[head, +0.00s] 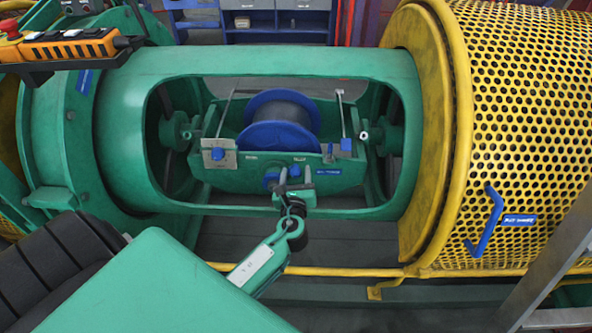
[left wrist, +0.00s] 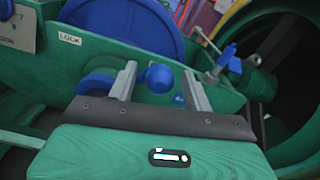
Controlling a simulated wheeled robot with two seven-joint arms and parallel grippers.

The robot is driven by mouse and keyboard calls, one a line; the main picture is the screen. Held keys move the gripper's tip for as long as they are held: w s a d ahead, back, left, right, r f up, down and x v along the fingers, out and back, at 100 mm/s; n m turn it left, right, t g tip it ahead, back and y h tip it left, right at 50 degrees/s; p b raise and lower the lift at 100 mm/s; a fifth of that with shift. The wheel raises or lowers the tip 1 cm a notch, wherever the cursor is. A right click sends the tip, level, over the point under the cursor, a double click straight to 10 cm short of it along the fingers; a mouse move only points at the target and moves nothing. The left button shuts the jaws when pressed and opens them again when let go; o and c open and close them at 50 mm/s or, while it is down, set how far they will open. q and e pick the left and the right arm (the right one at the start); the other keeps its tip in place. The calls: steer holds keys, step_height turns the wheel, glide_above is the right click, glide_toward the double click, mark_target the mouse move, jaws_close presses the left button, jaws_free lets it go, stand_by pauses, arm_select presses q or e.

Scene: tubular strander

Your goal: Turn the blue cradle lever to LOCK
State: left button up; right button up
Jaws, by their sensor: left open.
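The blue cradle lever shows its round pivot (head: 271,180) on the front of the green cradle. Its ball knob (left wrist: 158,78) lies to the right of the pivot (left wrist: 97,84). My left gripper (head: 295,176) is open in front of the cradle. In the left wrist view its two fingers (left wrist: 160,88) stand on either side of the knob; contact is not clear. The LOCK label (left wrist: 69,39) is up and left of the pivot. A second small label (head: 298,158) is above right; its text is unreadable. My right gripper is out of view.
A blue-flanged spool (head: 277,122) sits in the cradle behind the lever. Blue latches (head: 217,153) and (head: 346,145) flank it. The green tube window's rim (head: 240,209) surrounds the cradle. A yellow perforated guard (head: 525,120) with a blue handle (head: 489,222) stands right.

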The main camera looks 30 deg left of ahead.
arm_select(q)
steer(key=shift+w+a, duration=0.35)
steer(key=shift+w, duration=0.2)
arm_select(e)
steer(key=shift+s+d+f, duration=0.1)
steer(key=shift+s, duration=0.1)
